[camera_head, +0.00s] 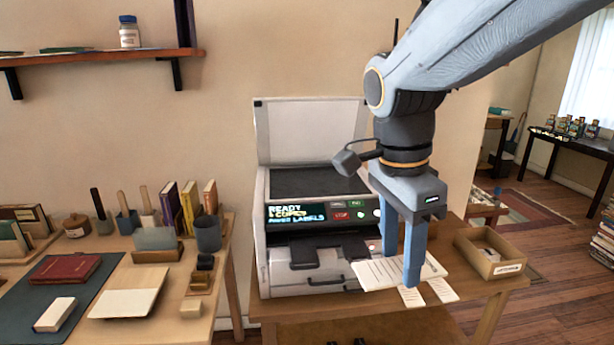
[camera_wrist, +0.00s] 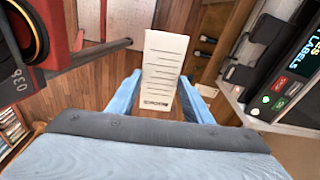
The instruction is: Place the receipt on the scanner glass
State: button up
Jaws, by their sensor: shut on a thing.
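The scanner (camera_head: 265,270) stands on a wooden table with its white lid (camera_head: 310,130) raised. Its dark glass (camera_head: 310,181) is bare. My gripper (camera_head: 400,268) is in front of the scanner's right side, lower than the glass, pointing down. It is shut on a white printed sheet, which I take to be the receipt (camera_head: 375,274). In the wrist view the receipt (camera_wrist: 165,60) lies between the fingers (camera_wrist: 160,82), with dark lines and a line of text. The fingers hide part of it in the head view.
Small white slips (camera_head: 411,297) show below the held sheet. An open labelled box (camera_head: 483,262) stands right of my gripper. The scanner's lit panel (camera_head: 318,213) faces front. A left table (camera_head: 190,335) holds books and desk items. A wall shelf (camera_head: 100,58) hangs above.

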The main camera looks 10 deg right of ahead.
aim_at(331, 182)
jog(key=i, duration=1.05)
